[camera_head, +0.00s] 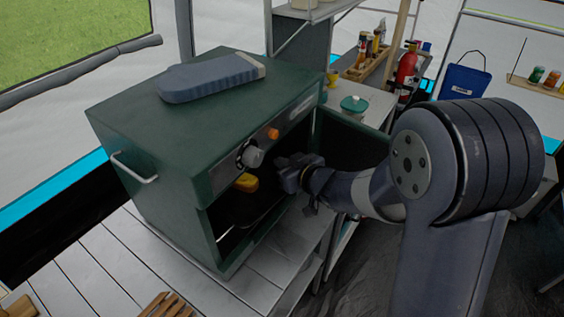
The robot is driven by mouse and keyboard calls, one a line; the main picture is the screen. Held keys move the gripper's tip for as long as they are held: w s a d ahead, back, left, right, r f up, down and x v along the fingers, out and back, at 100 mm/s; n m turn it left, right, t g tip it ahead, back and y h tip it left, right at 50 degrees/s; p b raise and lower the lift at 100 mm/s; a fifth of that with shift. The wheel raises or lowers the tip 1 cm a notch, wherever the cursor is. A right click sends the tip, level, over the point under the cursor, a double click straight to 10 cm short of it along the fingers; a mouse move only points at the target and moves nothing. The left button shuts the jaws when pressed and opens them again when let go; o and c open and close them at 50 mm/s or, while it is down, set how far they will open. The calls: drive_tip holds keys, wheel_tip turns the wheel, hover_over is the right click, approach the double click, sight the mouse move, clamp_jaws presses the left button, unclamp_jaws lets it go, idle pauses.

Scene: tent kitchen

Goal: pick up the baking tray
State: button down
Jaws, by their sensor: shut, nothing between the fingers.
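A dark green oven (150,130) stands on a slatted table with its door (348,145) swung open to the right. A dark flat shape, likely the baking tray (232,212), lies in the shadowed inside. A yellow item (246,182) appears to rest on it. The tray's edges are hard to make out. My gripper (284,166) is at the oven's open front, right of the yellow item, and is shut with nothing held. My arm reaches in from the right, and the fingertips are small and dark.
A blue-grey oven mitt (212,78) lies on top of the oven. Knobs (250,156) stick out above the opening. The open door stands close behind my gripper. A counter with a lidded pot (353,106) and a red extinguisher (406,64) are farther back.

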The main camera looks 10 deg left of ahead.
drive_tip(key=shift+s+d+r+p, duration=0.1)
drive_tip(key=shift+r+p, duration=0.15)
drive_tip(key=shift+p, duration=0.45)
drive_tip(key=shift+s+h, duration=0.1)
drive_tip(key=shift+h, duration=0.2)
